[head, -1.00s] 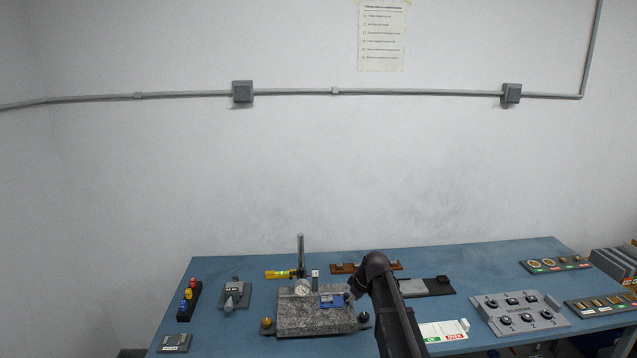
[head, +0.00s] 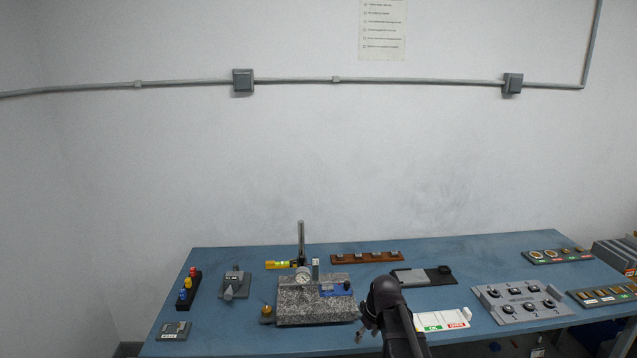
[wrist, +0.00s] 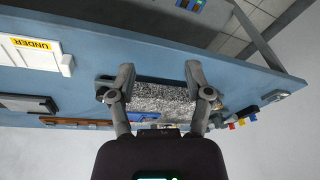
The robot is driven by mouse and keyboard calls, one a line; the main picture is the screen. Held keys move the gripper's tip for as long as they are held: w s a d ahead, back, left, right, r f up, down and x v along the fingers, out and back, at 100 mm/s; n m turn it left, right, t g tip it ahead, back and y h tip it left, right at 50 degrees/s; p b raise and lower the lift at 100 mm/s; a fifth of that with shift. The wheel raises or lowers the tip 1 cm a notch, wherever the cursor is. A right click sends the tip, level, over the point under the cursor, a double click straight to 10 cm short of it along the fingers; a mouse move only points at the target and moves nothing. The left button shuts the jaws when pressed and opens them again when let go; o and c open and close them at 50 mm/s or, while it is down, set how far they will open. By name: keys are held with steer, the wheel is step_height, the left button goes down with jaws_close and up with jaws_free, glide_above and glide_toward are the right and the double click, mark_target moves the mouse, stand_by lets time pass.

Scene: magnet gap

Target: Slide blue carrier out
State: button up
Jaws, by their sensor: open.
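The blue carrier (head: 334,290) lies on the top of a speckled grey granite block (head: 310,312), toward its back right, by a dial gauge (head: 304,274) on a post. A small dark knob shows at the carrier's right end. My gripper (head: 362,334) is in front and to the right of the block, apart from the carrier. In the wrist view my gripper (wrist: 158,72) is open and empty, its two fingers wide apart with the granite block (wrist: 160,97) beyond them. A small bit of blue, apparently the carrier (wrist: 149,117), shows just above my gripper's body.
A brown rack (head: 366,258) and a dark grey plate (head: 424,276) stand behind and right. A yellow level (head: 277,265) lies behind the block. Blue tabletop (head: 215,335) is bare at front left.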

steer(key=s+d+f+m+h+b, duration=0.1)
steer(key=s+f+m+b, duration=0.1)
steer(key=s, duration=0.6)
steer(key=s+d+f+m+g+b, duration=0.1)
steer(key=s+d+f+m+b, duration=0.1)
steer(key=s, duration=0.6)
step_height(320, 180, down, 2)
steer(key=shift+d+m+g+h+b, duration=0.2)
steer(key=shift+m+g+h+b, duration=0.15)
steer(key=shift+m, duration=0.45)
